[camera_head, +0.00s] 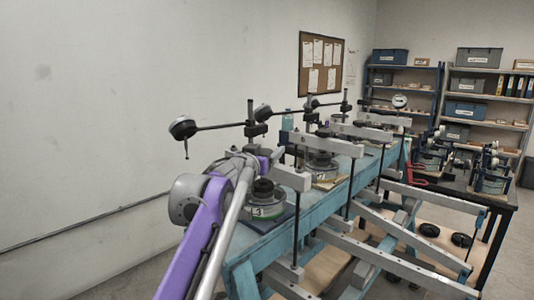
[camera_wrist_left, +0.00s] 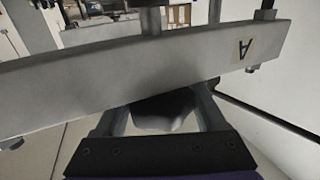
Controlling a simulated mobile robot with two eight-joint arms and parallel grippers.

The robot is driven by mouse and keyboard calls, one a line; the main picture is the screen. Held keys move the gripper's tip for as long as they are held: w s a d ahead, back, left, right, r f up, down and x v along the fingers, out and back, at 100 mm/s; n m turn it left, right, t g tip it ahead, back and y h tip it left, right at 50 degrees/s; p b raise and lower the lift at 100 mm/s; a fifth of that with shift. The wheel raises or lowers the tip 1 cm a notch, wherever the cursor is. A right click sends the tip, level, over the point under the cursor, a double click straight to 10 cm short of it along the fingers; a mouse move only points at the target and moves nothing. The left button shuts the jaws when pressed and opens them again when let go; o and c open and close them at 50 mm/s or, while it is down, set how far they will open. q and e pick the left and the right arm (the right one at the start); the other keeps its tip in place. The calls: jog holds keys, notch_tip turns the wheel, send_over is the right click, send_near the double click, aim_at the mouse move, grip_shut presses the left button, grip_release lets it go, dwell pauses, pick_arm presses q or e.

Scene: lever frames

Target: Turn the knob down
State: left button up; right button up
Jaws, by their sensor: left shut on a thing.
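My left gripper (camera_head: 248,162) is at the near left end of the nearest lever frame, at the end of my purple and grey arm. In the left wrist view my two grey fingers (camera_wrist_left: 160,115) stand either side of a dark rounded piece, which appears to be the knob (camera_wrist_left: 165,112), and are shut on it. The nearest beam (camera_head: 292,178) also shows in the head view, where the knob cannot be made out. My right gripper is in neither view.
A blue bench (camera_head: 325,207) carries several similar lever frames in a row. A round dark weight (camera_head: 264,190) sits near its close end. Thin rods with round heads (camera_head: 183,127) stick out leftward. Shelves (camera_head: 485,100) stand at the back right; open floor lies left.

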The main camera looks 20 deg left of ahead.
pick_arm(q)
jog(key=o, duration=1.3)
jog(key=shift+o, duration=0.2)
jog(key=shift+s, duration=0.1)
jog(key=s+b, duration=0.1)
jog(key=s, duration=0.9)
jog(key=shift+s+d, duration=0.25)
jog(key=shift+s, duration=0.1)
